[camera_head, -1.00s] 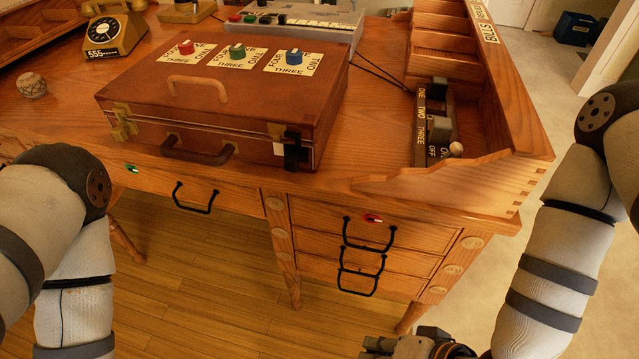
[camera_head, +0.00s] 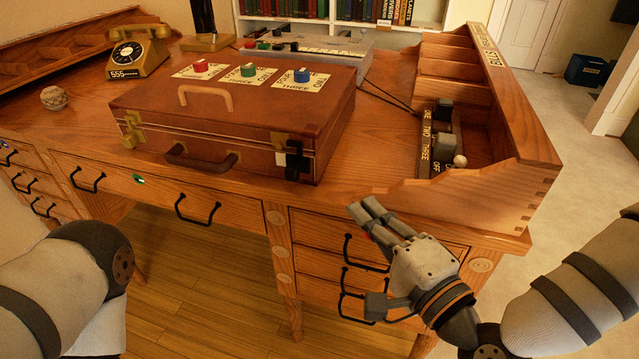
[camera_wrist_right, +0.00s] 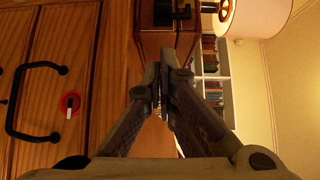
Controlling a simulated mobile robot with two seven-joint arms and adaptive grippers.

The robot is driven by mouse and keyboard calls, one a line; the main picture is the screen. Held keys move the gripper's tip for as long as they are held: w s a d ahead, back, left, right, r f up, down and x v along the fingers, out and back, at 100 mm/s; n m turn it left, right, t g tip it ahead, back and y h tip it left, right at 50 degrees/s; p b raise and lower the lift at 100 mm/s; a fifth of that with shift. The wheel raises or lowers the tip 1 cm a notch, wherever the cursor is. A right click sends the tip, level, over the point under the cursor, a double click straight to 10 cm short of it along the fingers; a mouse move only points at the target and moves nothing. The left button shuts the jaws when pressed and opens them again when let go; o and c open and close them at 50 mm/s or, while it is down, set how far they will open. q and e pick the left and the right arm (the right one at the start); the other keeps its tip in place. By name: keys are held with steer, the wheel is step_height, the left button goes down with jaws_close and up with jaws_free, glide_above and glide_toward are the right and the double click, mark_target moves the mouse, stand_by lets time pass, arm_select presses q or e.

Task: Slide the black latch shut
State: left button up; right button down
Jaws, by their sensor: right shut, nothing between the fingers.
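The black latch (camera_head: 296,166) is on the front right of the brown case (camera_head: 230,142), beside a small white plate. I cannot tell its exact slide position. The case is closed and lies on the wooden desk. My right gripper (camera_head: 368,210) is shut and empty, in front of the desk's right drawers, below and to the right of the latch. In the right wrist view, its fingers (camera_wrist_right: 161,78) meet, and a dark fitting that looks like the latch (camera_wrist_right: 163,12) shows at the top edge. My left gripper is out of view; only my left arm shows.
Black drawer handles (camera_head: 362,253) stick out near my right gripper. A wooden organizer (camera_head: 470,190) with a switch box (camera_head: 437,140) stands right of the case. A telephone (camera_head: 140,52) and a round ball (camera_head: 54,98) are at the left.

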mark_target(299, 177)
steer(key=w+a, duration=0.6)
steer(key=shift+w+a, duration=0.1)
steer(key=shift+w, duration=0.3)
steer(key=shift+w+a, duration=0.1)
steer(key=shift+a, duration=0.25)
steer(key=shift+a, duration=0.1)
steer(key=shift+w+a+f, duration=0.1)
steer(key=shift+w+a, duration=0.1)
steer(key=shift+a, duration=0.45)
steer(key=shift+w+a, duration=0.2)
steer(key=shift+a, duration=0.4)
